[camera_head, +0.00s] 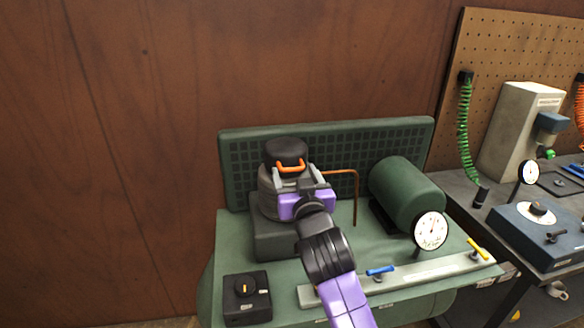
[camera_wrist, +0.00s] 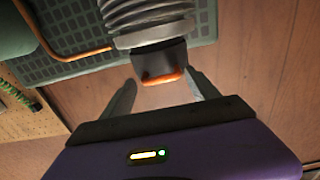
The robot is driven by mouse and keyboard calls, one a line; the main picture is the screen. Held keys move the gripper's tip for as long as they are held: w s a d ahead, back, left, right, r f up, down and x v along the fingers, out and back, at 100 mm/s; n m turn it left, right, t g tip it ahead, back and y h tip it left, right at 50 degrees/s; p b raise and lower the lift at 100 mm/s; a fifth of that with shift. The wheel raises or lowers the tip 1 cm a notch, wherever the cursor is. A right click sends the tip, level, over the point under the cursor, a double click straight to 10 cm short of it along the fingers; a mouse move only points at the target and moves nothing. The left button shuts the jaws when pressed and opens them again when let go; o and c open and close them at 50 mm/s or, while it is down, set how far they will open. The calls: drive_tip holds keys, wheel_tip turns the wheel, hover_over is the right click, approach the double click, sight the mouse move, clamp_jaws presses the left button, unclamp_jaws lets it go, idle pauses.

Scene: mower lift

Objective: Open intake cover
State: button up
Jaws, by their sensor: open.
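The intake cover (camera_head: 286,149) is a dark round cap with an orange handle (camera_head: 290,166) on its front. It sits upright on top of a grey ribbed cylinder (camera_head: 268,195). In the wrist view the scene looks upside down; the cover (camera_wrist: 158,58) and its orange handle (camera_wrist: 164,76) show beyond and between my fingers. My gripper (camera_head: 302,184) is in front of the cylinder, just below the handle in the head view. In the wrist view my gripper (camera_wrist: 163,90) is open, with a finger on each side of the handle. Contact with the handle cannot be made out.
A copper pipe (camera_head: 355,195) runs right of the cylinder towards a green motor (camera_head: 407,193). A gauge (camera_head: 430,231) and a rail (camera_head: 408,277) with blue and yellow levers lie in front. A black switch box (camera_head: 247,297) stands front left. A green grille (camera_head: 395,138) stands behind.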

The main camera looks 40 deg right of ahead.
sight(287, 157)
drive_tip(key=shift+x, duration=1.2)
drive_tip(key=shift+d, duration=0.1)
clamp_jaws()
drive_tip(key=shift+r, duration=0.1)
